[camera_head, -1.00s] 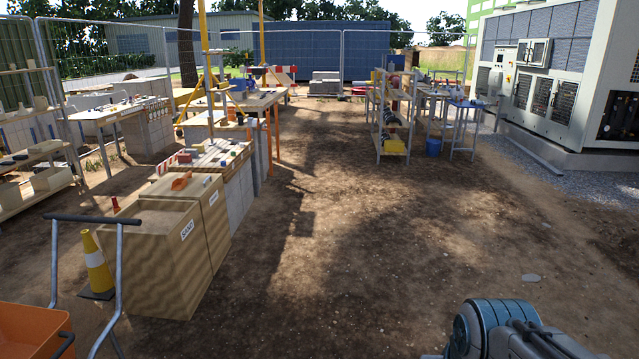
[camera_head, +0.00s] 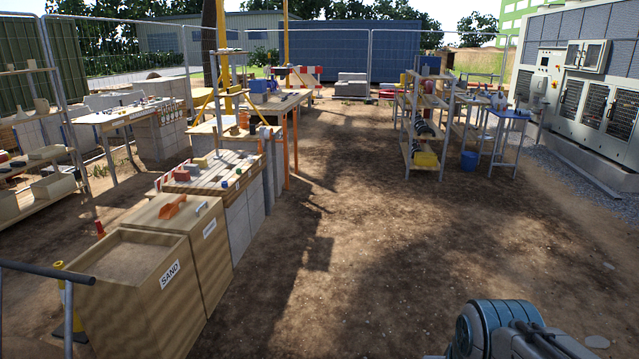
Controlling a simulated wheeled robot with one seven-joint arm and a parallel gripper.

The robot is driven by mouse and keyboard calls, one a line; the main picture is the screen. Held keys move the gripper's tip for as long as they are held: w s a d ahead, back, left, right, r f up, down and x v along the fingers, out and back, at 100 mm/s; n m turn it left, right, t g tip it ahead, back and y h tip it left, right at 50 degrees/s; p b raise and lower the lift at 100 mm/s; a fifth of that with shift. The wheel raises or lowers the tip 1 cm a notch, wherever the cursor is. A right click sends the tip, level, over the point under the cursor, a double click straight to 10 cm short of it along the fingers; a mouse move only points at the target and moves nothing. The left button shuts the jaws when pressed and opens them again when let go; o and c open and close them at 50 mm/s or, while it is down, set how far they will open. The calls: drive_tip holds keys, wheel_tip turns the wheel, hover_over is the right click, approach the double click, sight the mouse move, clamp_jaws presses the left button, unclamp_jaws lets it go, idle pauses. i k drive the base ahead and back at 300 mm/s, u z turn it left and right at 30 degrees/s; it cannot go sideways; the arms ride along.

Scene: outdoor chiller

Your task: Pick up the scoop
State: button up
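An orange object (camera_head: 173,207), perhaps the scoop, lies on top of the closed wooden bin behind the sand bin; its exact shape is too small to tell. The open wooden bin marked SAND (camera_head: 168,276) stands in front of it at the lower left, with sand (camera_head: 122,255) showing inside. A part of my arm shows at the bottom right, well apart from the bins. My gripper is out of view.
Worktables (camera_head: 262,104) stand beyond the bins. A dark cart handle (camera_head: 45,271) shows at the lower left. The dirt ground in the middle is clear.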

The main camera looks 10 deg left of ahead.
sight(168, 210)
drive_tip(key=u, duration=0.2)
drive_tip(key=i, duration=1.6)
drive_tip(key=u, duration=0.55)
drive_tip(key=i, duration=1.7)
drive_tip(key=u, duration=0.5)
drive_tip(key=i, duration=0.95)
drive_tip(key=u, duration=0.15)
